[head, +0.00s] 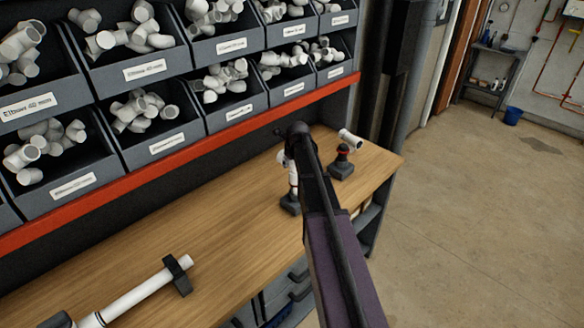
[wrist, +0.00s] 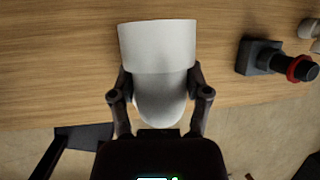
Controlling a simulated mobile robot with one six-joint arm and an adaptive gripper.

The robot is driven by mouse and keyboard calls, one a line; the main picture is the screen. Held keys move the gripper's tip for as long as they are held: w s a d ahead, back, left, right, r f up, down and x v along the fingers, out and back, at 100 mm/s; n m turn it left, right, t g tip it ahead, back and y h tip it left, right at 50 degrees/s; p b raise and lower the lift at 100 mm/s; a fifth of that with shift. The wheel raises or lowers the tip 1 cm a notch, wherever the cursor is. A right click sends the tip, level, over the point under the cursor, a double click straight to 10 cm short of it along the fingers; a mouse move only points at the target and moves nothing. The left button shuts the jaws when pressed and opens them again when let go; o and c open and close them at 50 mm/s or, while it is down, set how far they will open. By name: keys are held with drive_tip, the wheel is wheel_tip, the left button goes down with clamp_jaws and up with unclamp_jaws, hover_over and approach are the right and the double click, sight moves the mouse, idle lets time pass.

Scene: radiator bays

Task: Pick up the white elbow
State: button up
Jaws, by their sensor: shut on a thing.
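The white elbow (wrist: 157,45) fills the middle of the wrist view. It is a smooth white fitting with a wide collar at the top and a rounded lower part. My gripper (wrist: 159,82) is shut on it, one dark finger against each side of the rounded part. The wooden bench top (wrist: 50,60) lies behind it; I cannot tell the gap between them.
A dark stand with a red ring (head: 342,163) is on the bench (head: 230,220), a white fitting (head: 350,139) beyond it. A white pipe (head: 140,293) lies front left. Bins of fittings (head: 145,72) line the back.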

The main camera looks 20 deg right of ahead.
drive_tip(key=shift+c, duration=0.4)
drive_tip(key=shift+r, duration=0.1)
wheel_tip(320, 180, up, 3)
drive_tip(key=p, duration=0.3)
drive_tip(key=shift+r+p, duration=0.15)
drive_tip(key=shift+p, duration=0.15)
drive_tip(key=s+a, duration=0.1)
drive_tip(key=s, duration=0.6)
drive_tip(key=s+a+r+p, duration=0.1)
drive_tip(key=s+a, duration=0.1)
drive_tip(key=s, duration=0.6)
drive_tip(key=shift+s+a+r, duration=0.2)
drive_tip(key=shift+s+a, duration=0.1)
drive_tip(key=shift+w, duration=0.15)
drive_tip(key=w+d, duration=0.1)
drive_tip(key=w, duration=0.4)
drive_tip(key=w+d, duration=0.1)
drive_tip(key=w, duration=0.4)
drive_tip(key=w+d, duration=0.2)
drive_tip(key=w, duration=0.3)
drive_tip(key=shift+w+f, duration=0.1)
drive_tip(key=shift+f, duration=0.2)
drive_tip(key=shift+f+b, duration=0.3)
drive_tip(key=shift+b, duration=0.2)
